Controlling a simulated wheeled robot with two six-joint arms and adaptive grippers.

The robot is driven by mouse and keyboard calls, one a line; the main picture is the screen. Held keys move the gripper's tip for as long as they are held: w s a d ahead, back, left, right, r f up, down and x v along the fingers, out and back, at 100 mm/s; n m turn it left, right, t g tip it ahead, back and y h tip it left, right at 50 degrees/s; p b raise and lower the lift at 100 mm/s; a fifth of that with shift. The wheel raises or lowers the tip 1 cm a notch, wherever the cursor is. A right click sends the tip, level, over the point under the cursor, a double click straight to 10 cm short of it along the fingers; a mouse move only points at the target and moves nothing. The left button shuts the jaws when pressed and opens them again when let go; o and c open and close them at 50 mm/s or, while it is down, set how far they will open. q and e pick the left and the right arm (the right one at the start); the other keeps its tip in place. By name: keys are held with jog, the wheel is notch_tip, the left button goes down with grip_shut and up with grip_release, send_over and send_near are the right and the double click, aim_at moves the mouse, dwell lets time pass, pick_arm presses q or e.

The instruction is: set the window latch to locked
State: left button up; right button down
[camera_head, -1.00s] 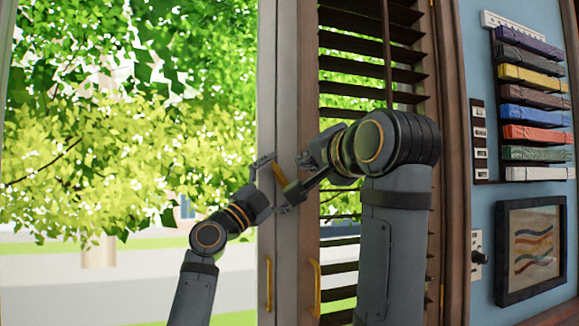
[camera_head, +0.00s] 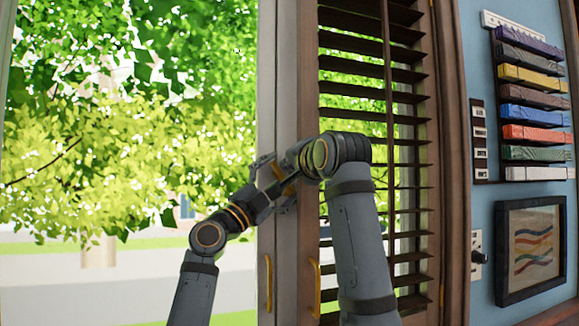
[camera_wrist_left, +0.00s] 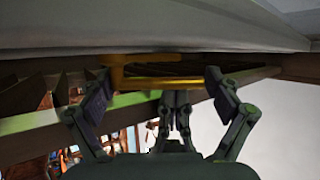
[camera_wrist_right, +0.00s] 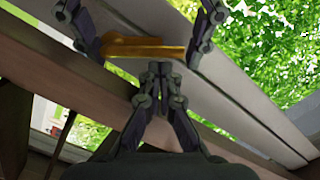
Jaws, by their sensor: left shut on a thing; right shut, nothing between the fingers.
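The brass window latch (camera_head: 278,172) is on the pale upright frame between the clear window and the louvred shutter, partly hidden by my grippers. My left gripper (camera_head: 273,184) has its fingers spread along the latch's length. In the left wrist view (camera_wrist_left: 160,82) the fingers sit near the two ends of the brass bar (camera_wrist_left: 155,82), closed on it. My right gripper (camera_head: 287,178) is shut with its tips together, beside the middle of the bar. The right wrist view shows its closed tips (camera_wrist_right: 160,72) just below the latch bar (camera_wrist_right: 150,49). I cannot tell whether they touch it.
Two brass handles (camera_head: 268,283) (camera_head: 315,288) are lower on the frames. The brown louvred shutter (camera_head: 410,200) is behind my right arm. Coloured wrapped strips (camera_head: 533,105), a framed picture (camera_head: 531,248) and a wall switch (camera_head: 478,257) are at the right.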

pick_arm(q)
jog(key=shift+f, duration=0.1)
jog(key=shift+d, duration=0.15)
pick_arm(e)
jog(key=shift+s+a+f, duration=0.1)
jog(key=shift+a+f, duration=0.25)
jog(key=shift+a, duration=0.2)
pick_arm(q)
jog(key=o, duration=1.4)
